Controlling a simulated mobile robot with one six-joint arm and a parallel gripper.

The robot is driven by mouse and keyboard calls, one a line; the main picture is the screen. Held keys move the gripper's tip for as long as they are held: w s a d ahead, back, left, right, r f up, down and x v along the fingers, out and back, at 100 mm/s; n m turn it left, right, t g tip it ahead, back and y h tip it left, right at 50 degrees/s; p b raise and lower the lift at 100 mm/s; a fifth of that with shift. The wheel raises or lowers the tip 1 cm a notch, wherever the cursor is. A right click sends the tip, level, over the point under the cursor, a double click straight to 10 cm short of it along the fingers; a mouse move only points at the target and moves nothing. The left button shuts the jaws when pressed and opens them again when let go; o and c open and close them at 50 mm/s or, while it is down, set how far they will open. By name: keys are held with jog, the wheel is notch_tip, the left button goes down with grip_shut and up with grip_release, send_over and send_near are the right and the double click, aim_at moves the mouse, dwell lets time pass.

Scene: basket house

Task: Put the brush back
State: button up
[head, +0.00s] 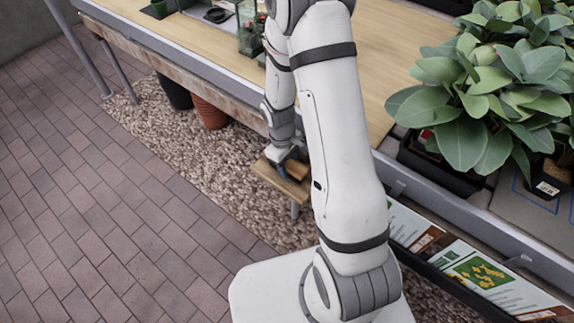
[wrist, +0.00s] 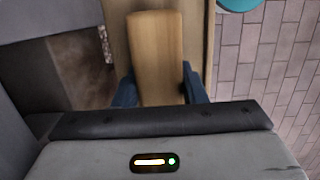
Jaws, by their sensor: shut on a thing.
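My gripper (wrist: 158,88) has its blue fingers on either side of a light wooden piece, the brush (wrist: 156,45), and is shut on it. The brush's bristles do not show. In the wrist view the brush lies in front of a wooden board (wrist: 118,35). In the head view my gripper (head: 285,157) is low, just above a small wooden stool (head: 270,175) beside the workbench. My arm hides part of this spot, and I cannot tell whether the brush touches the stool.
The wooden workbench (head: 385,45) has a leafy plant (head: 490,85) at right. A terracotta pot (head: 208,112) and a dark pot (head: 174,92) stand under the bench on gravel. Brick paving (head: 100,210) at left is clear. A teal round object (wrist: 238,4) shows at the wrist view's top right.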

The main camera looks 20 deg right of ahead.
jog(key=shift+f, duration=0.15)
jog(key=o, duration=0.9)
jog(key=shift+o, duration=0.2)
notch_tip(320, 180, up, 12)
jog(key=w+a+p, duration=0.1)
jog(key=w+p, duration=0.1)
jog(key=s+r+m+t+y, duration=0.1)
jog(key=s+r+m+t, duration=0.2)
jog(key=s+r+m, duration=0.4)
jog(key=s+r, duration=0.8)
jog(key=r, duration=0.2)
jog(key=shift+s+d+r, duration=0.3)
jog(key=shift+r, duration=0.05)
